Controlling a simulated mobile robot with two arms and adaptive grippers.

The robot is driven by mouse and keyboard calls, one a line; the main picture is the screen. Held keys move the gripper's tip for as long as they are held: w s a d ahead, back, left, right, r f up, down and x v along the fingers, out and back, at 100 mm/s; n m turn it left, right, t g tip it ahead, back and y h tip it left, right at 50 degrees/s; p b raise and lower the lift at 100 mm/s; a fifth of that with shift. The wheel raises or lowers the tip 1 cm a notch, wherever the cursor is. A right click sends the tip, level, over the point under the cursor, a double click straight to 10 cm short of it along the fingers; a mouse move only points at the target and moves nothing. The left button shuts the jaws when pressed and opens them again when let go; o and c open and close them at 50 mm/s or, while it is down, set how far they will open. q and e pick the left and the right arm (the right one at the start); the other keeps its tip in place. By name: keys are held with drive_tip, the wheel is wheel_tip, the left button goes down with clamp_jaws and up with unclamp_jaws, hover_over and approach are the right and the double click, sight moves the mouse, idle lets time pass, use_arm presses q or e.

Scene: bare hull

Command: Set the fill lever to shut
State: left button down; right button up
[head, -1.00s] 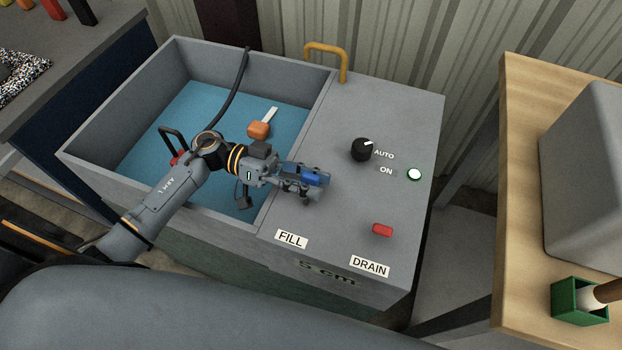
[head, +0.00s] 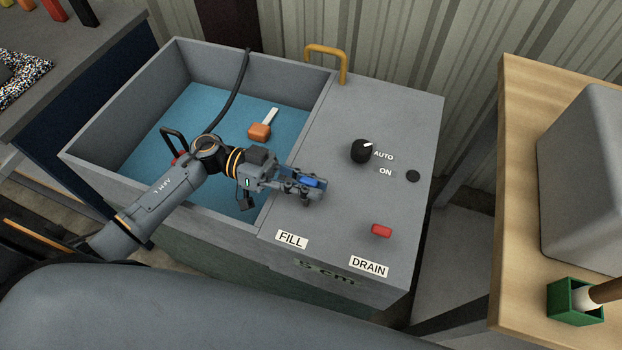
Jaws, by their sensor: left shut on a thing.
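The blue fill lever (head: 311,182) is on the grey panel of the tank unit, above the FILL label (head: 291,240). My left gripper (head: 316,190) is shut on it, and its fingers hide most of the lever. The left arm reaches in from the left, over the blue-floored basin. I cannot tell the lever's exact angle. The red drain lever (head: 381,230) stands above the DRAIN label (head: 368,267), clear of the gripper. The indicator light (head: 413,176) is dark. My right gripper is not in view.
A black knob (head: 362,151) sits beside the AUTO and ON labels. An orange-headed thing (head: 259,131) lies in the basin (head: 200,125). A wooden table (head: 516,200) stands at the right.

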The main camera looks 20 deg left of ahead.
use_arm(q)
drive_tip(key=s+m, duration=0.1)
drive_tip(key=m, duration=0.2)
drive_tip(key=shift+s+r+p, duration=0.1)
drive_tip(key=shift+s+p, duration=0.25)
drive_tip(key=shift+s, duration=0.05)
drive_tip(key=shift+s+f+m, duration=0.15)
drive_tip(key=shift+s+m, duration=0.4)
drive_tip(key=shift+m, duration=0.75)
drive_tip(key=shift+s+f+m, duration=0.15)
drive_tip(key=shift+s+m, duration=0.4)
drive_tip(key=shift+m, duration=0.75)
drive_tip(key=shift+b, duration=0.3)
drive_tip(key=c, duration=1.3)
unclamp_jaws()
drive_tip(key=shift+a, duration=0.1)
drive_tip(key=a, duration=1.2)
drive_tip(key=shift+w, duration=0.2)
